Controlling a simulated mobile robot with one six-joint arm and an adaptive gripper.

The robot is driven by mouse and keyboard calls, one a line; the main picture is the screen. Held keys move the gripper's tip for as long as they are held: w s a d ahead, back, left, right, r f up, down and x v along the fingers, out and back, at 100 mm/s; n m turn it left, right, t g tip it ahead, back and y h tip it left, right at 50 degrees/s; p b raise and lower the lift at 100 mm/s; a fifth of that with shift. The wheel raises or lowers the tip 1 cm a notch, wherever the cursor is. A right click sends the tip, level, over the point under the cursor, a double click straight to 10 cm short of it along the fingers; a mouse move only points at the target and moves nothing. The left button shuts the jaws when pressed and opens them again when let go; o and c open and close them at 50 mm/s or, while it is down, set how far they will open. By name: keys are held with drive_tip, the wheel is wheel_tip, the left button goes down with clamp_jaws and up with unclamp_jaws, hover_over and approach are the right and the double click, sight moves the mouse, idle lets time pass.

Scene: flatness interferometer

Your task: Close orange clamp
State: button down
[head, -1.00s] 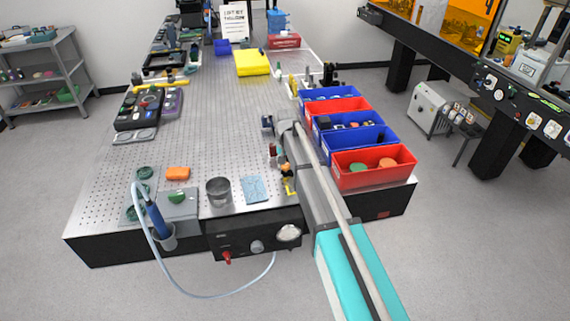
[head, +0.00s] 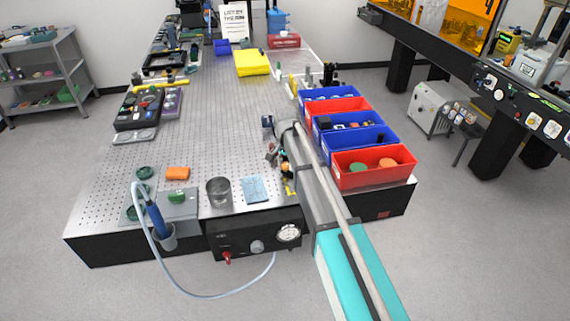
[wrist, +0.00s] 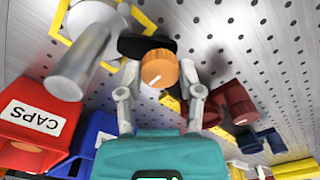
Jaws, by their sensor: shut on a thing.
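The orange clamp shows in the wrist view as a round orange knob (wrist: 159,69) with a white line on its face and a black part behind it. My gripper (wrist: 160,76) has one finger on each side of the knob and is shut on it. In the head view my gripper (head: 284,162) is low over the table's right part, left of the bins. The clamp is too small and too covered there to make out well.
A grey metal cylinder (wrist: 80,62) stands close left of the knob in the wrist view, and dark red parts (wrist: 237,103) are at right. Red and blue bins (head: 372,180) line the table's right edge.

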drive_tip(key=shift+s, duration=0.15)
drive_tip(key=shift+c, duration=1.3)
unclamp_jaws()
drive_tip(key=shift+r, duration=0.1)
